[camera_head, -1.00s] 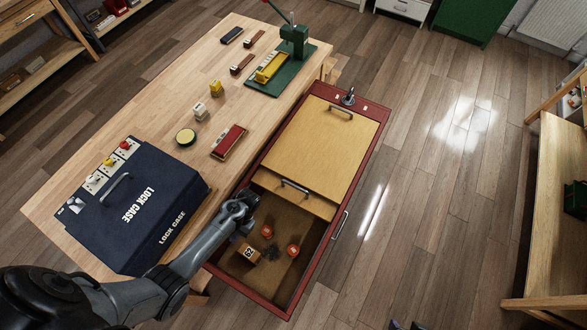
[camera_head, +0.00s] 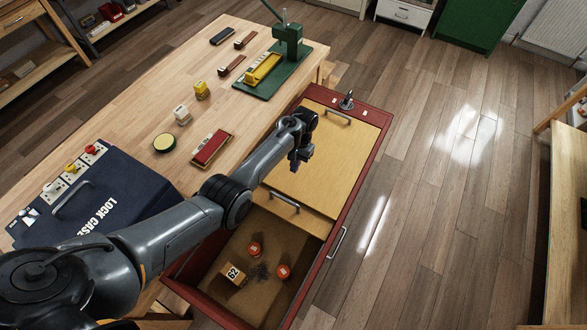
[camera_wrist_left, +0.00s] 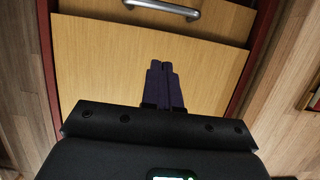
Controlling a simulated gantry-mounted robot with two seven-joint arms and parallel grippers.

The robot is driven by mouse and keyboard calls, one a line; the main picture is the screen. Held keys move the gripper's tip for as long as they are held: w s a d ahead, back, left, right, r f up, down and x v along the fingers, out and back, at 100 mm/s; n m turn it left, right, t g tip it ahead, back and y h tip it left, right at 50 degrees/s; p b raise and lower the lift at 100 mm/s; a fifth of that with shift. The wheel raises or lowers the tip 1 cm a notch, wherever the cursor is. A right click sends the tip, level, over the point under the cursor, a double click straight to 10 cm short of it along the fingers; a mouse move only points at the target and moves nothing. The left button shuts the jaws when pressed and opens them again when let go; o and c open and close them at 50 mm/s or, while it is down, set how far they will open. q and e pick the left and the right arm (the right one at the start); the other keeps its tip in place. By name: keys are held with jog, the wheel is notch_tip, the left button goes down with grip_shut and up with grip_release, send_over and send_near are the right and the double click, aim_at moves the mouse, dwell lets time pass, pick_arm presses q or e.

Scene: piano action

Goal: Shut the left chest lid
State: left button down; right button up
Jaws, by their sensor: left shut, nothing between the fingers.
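A red-framed chest (camera_head: 333,263) stands beside the bench. A large pale wooden lid panel (camera_head: 340,150) with a metal handle covers its far part. A second wooden panel (camera_head: 310,222) with its own handle (camera_head: 284,200) shows at the near edge of the first, seemingly lower. The near compartment (camera_head: 240,250) is open, showing a box marked 62 and two orange-red items. My left gripper (camera_head: 298,163) is shut and empty above the large panel. In the left wrist view, its fingers (camera_wrist_left: 162,68) are together over a wooden panel (camera_wrist_left: 100,85), with a handle (camera_wrist_left: 165,9) beyond.
The bench (camera_head: 130,100) holds a navy lock case (camera_head: 120,185), a red tray (camera_head: 211,148), a round tin (camera_head: 165,143) and a green press (camera_head: 288,50). My left arm crosses above the bench and chest. The floor right of the chest is clear.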

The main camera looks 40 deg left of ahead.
pick_arm(q)
jog(key=b+x, duration=0.4)
jog(key=x, duration=0.3)
jog(key=shift+f, duration=0.2)
jog(key=s+p, duration=0.2)
jog(key=p, duration=0.1)
jog(key=shift+s+d, duration=0.15)
jog(key=shift+s, duration=0.15)
jog(key=shift+s+d+f+p, duration=0.1)
jog(key=shift+s+f+p, duration=0.15)
jog(key=shift+s, duration=0.25)
jog(key=shift+s+f, duration=0.1)
jog(key=shift+s, duration=0.15)
pick_arm(e)
jog(key=shift+d+f, duration=0.1)
jog(key=shift+f, duration=0.4)
jog(key=shift+w, duration=0.1)
